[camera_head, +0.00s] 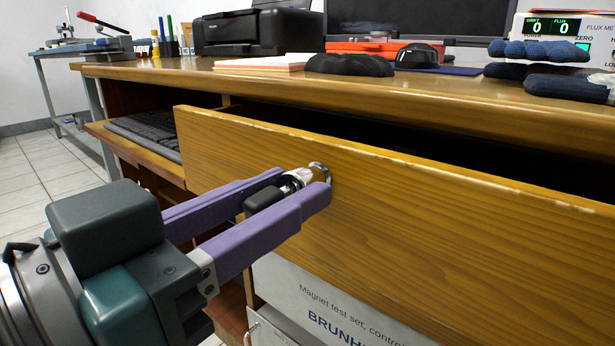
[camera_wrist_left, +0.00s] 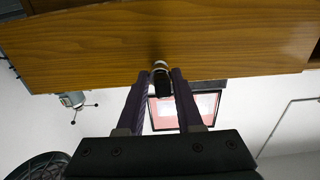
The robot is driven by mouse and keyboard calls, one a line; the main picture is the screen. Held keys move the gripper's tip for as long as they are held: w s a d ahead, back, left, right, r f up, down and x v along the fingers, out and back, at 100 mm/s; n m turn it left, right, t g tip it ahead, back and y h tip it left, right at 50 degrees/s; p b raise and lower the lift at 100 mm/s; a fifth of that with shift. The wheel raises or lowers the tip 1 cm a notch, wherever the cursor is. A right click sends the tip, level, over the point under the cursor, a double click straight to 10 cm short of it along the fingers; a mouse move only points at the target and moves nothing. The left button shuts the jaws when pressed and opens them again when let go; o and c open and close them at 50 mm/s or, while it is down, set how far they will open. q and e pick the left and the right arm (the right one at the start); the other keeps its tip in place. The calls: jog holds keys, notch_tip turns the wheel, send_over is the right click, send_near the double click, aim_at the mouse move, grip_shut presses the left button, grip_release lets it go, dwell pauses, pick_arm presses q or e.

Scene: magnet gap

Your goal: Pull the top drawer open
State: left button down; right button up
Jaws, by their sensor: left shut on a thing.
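The top drawer (camera_head: 430,215) is a wide wooden front under the desk top. It stands out from the desk, with a dark gap showing above its upper edge. Its knob (camera_head: 318,172) is a round metal piece on the front. My left gripper (camera_head: 305,185) has purple fingers on either side of the knob and is shut on it. In the left wrist view the drawer front (camera_wrist_left: 180,45) fills the top, and the knob (camera_wrist_left: 160,68) sits between the fingertips (camera_wrist_left: 160,76). The inside of the drawer is dark. My right gripper is not in view.
The desk top (camera_head: 400,85) carries a printer (camera_head: 258,30), paper (camera_head: 265,62), a mouse (camera_head: 417,56), dark padded rests (camera_head: 348,65) and a flux meter (camera_head: 560,28). A keyboard (camera_head: 145,135) lies on a shelf at the left. A labelled white panel (camera_head: 325,300) is below the drawer.

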pick_arm(q)
jog(key=shift+s+a+p, duration=0.35)
jog(key=shift+s, duration=0.05)
jog(key=p+v, duration=0.2)
jog(key=v, duration=0.6)
jog(key=shift+p, duration=0.35)
jog(key=shift+s, duration=0.1)
jog(key=p+v, duration=0.4)
jog(key=v, duration=0.4)
jog(key=shift+s+a, duration=0.25)
jog(key=shift+s, duration=0.05)
dwell(0.3)
